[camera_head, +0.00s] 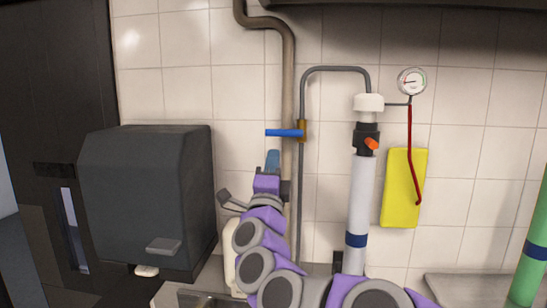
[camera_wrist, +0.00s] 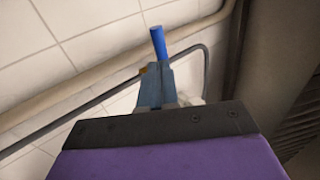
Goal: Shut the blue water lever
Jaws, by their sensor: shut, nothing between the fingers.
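The blue water lever (camera_head: 285,133) sits on a brass valve (camera_head: 302,131) on the thin grey pipe against the tiled wall. It points left, roughly horizontal, across the thicker brown pipe. In the wrist view the blue lever (camera_wrist: 158,42) shows just beyond my fingertips, with part of the brass valve (camera_wrist: 144,70) beside them. My gripper (camera_head: 272,156) is shut and empty, just below the lever in the head view. Its fingers (camera_wrist: 155,72) point toward the lever in the wrist view. I cannot tell whether they touch it.
A dark box-shaped dispenser (camera_head: 147,195) hangs at left. To the right are a white cylinder (camera_head: 361,200) with an orange knob (camera_head: 371,143), a gauge (camera_head: 412,81), a red handle (camera_head: 412,150) and a yellow panel (camera_head: 402,188). A green cylinder (camera_head: 531,250) stands far right.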

